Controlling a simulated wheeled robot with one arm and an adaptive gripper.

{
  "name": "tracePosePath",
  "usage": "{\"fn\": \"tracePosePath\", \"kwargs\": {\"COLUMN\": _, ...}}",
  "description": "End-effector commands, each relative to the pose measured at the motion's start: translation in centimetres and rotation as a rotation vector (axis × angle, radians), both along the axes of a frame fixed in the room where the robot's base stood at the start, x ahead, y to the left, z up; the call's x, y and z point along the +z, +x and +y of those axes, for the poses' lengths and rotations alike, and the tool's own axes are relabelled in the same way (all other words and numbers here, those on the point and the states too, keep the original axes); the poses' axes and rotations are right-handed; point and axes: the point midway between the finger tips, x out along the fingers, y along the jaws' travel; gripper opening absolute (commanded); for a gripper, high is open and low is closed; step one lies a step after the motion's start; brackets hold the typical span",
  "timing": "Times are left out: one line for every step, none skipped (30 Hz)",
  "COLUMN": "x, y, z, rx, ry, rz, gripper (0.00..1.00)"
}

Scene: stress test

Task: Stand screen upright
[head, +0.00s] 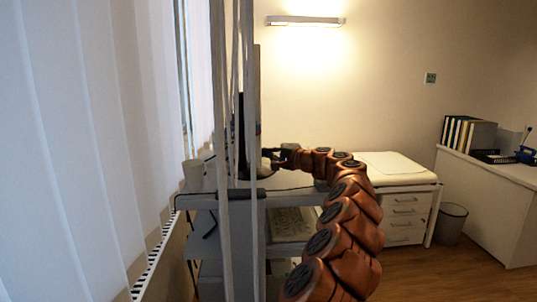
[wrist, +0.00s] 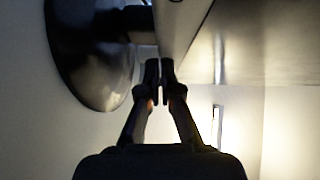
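The screen (head: 256,100) stands nearly edge-on on the desk (head: 300,182) in the head view, partly hidden by blind strips. In the wrist view, which is rolled sideways, a pale flat panel (wrist: 186,28) that seems to be the screen reaches the fingertips. A dark round disc (wrist: 85,55), likely its stand base, is at the left. My gripper (head: 275,161) is beside the screen, low over the desk. In the wrist view its fingers (wrist: 160,72) are nearly together with a thin gap, at the panel's corner. I cannot tell whether they pinch it.
Vertical blinds (head: 80,140) fill the left, with loose strips in front of the screen. A white cup-like object (head: 193,175) stands on the desk's left. A drawer cabinet (head: 404,214), a bin (head: 451,222) and a white counter (head: 490,190) are at the right. Floor shows front right.

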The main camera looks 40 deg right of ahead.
Motion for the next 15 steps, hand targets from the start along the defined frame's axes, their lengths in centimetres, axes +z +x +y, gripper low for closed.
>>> {"fn": "tracePosePath", "kwargs": {"x": -0.2, "y": 0.2, "z": 0.2, "rx": 0.008, "ry": 0.0, "rz": 0.004, "gripper": 0.0}}
{"fn": "tracePosePath", "kwargs": {"x": -0.2, "y": 0.1, "z": 0.0, "rx": 0.007, "ry": 0.0, "rz": 0.005, "gripper": 0.0}}
{"fn": "tracePosePath", "kwargs": {"x": -0.1, "y": 0.0, "z": -0.3, "rx": 0.007, "ry": 0.0, "rz": 0.004, "gripper": 0.0}}
{"fn": "tracePosePath", "kwargs": {"x": -0.1, "y": -0.2, "z": -0.5, "rx": 0.007, "ry": 0.0, "rz": 0.004, "gripper": 0.0}}
{"fn": "tracePosePath", "kwargs": {"x": 0.0, "y": -0.3, "z": -0.8, "rx": 0.006, "ry": -0.001, "rz": 0.003, "gripper": 0.0}}
{"fn": "tracePosePath", "kwargs": {"x": 0.1, "y": -0.5, "z": -1.2, "rx": 0.004, "ry": -0.001, "rz": 0.002, "gripper": 0.0}}
{"fn": "tracePosePath", "kwargs": {"x": 0.1, "y": -0.7, "z": -1.5, "rx": 0.003, "ry": -0.002, "rz": 0.002, "gripper": 0.0}}
{"fn": "tracePosePath", "kwargs": {"x": 0.1, "y": -0.8, "z": -1.7, "rx": 0.002, "ry": 0.0, "rz": 0.001, "gripper": 0.0}}
{"fn": "tracePosePath", "kwargs": {"x": 0.1, "y": -0.9, "z": -1.9, "rx": 0.001, "ry": 0.001, "rz": 0.001, "gripper": 0.0}}
{"fn": "tracePosePath", "kwargs": {"x": 0.1, "y": -1.0, "z": -2.1, "rx": 0.0, "ry": 0.001, "rz": 0.001, "gripper": 0.0}}
{"fn": "tracePosePath", "kwargs": {"x": 0.1, "y": -1.1, "z": -2.3, "rx": 0.0, "ry": 0.001, "rz": 0.001, "gripper": 0.0}}
{"fn": "tracePosePath", "kwargs": {"x": 0.0, "y": -1.2, "z": -2.5, "rx": 0.0, "ry": 0.002, "rz": 0.001, "gripper": 0.0}}
{"fn": "tracePosePath", "kwargs": {"x": 0.0, "y": -1.3, "z": -2.6, "rx": 0.001, "ry": 0.001, "rz": 0.001, "gripper": 0.0}}
{"fn": "tracePosePath", "kwargs": {"x": 0.0, "y": -1.4, "z": -2.8, "rx": 0.001, "ry": 0.001, "rz": 0.001, "gripper": 0.0}}
{"fn": "tracePosePath", "kwargs": {"x": 0.1, "y": -1.5, "z": -3.0, "rx": 0.002, "ry": 0.0, "rz": 0.001, "gripper": 0.0}}
